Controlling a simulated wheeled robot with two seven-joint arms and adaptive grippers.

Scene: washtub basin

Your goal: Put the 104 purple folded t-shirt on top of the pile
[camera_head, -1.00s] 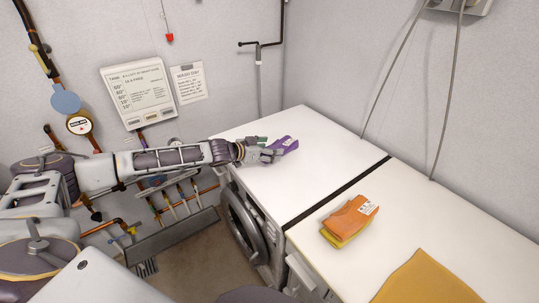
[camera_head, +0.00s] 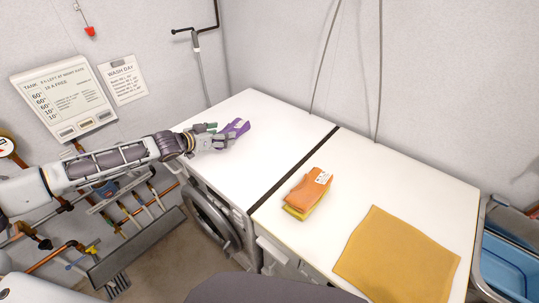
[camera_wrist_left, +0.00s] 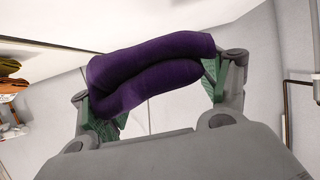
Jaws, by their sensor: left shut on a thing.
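The purple folded t-shirt (camera_head: 236,128) is held by my left gripper (camera_head: 221,135) above the left white top. In the left wrist view the purple t-shirt (camera_wrist_left: 150,72) is pinched between the two green-padded fingers of the gripper (camera_wrist_left: 162,85), with its folds showing. The pile lies on the right white top: an orange folded t-shirt (camera_head: 302,193) with a white label on top of a yellow folded one (camera_head: 299,213). My left gripper is to the left of and behind the pile, apart from it. My right gripper is not in view.
A flat mustard cloth (camera_head: 398,262) lies to the right of the pile. A blue basin (camera_head: 508,265) stands at the far right. A dark gap (camera_head: 290,178) divides the two tops. Grey hoses (camera_head: 379,75) hang along the wall. The left top is otherwise clear.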

